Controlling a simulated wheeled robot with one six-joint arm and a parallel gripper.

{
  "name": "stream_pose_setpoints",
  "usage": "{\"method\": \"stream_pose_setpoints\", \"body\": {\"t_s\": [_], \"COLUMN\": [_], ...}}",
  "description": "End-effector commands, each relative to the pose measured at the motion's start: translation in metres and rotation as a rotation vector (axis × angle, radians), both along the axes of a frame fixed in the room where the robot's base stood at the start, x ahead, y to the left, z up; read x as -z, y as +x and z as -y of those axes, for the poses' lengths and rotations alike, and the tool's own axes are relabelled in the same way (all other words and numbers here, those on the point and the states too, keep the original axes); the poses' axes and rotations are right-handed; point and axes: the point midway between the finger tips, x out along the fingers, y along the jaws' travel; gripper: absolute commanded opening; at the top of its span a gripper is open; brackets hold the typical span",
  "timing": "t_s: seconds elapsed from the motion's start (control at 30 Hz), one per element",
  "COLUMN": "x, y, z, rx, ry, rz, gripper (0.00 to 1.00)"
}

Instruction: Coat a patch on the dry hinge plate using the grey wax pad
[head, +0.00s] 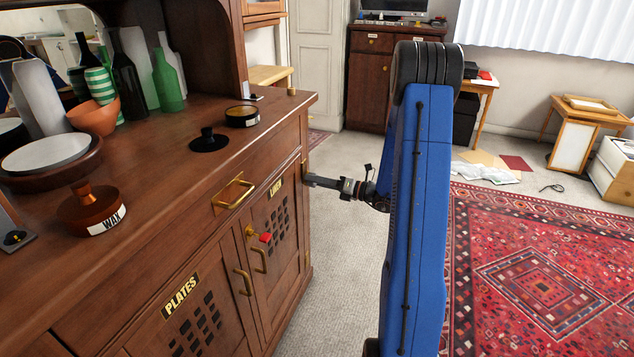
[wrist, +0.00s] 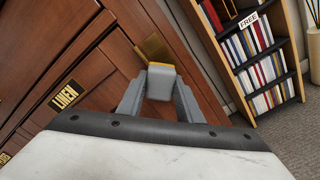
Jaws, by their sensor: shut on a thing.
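In the wrist view my gripper (wrist: 160,92) is shut on the grey wax pad (wrist: 161,75), a small pale grey block between the two fingers. Just beyond the pad is the brass hinge plate (wrist: 152,46) on the cabinet's wooden front, partly hidden by the pad. I cannot tell whether the pad touches the plate. In the head view my gripper (head: 309,180) is at the cabinet's right front edge, by the LINEN door (head: 284,225). A bit of the brass plate (head: 304,169) shows there; the pad is too small to make out.
The cabinet top holds a round stand labelled WAX (head: 92,216), an open tin (head: 242,117), a black knobbed disc (head: 209,141) and bottles (head: 168,82). A drawer handle (head: 233,194) juts out. A bookshelf (wrist: 250,50) stands beyond the cabinet.

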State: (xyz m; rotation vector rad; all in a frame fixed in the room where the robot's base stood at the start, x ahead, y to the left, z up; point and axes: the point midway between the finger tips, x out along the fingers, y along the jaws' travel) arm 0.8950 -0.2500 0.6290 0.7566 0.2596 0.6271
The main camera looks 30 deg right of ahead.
Motion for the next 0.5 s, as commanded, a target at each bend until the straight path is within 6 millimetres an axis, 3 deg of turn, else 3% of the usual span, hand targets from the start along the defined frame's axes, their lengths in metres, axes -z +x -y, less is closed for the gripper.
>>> {"method": "stream_pose_setpoints", "body": {"t_s": [0.5], "x": [0.0], "y": [0.0068], "z": [-0.0058], "rx": [-0.001], "ry": [0.0], "rz": [0.0], "gripper": [0.14]}}
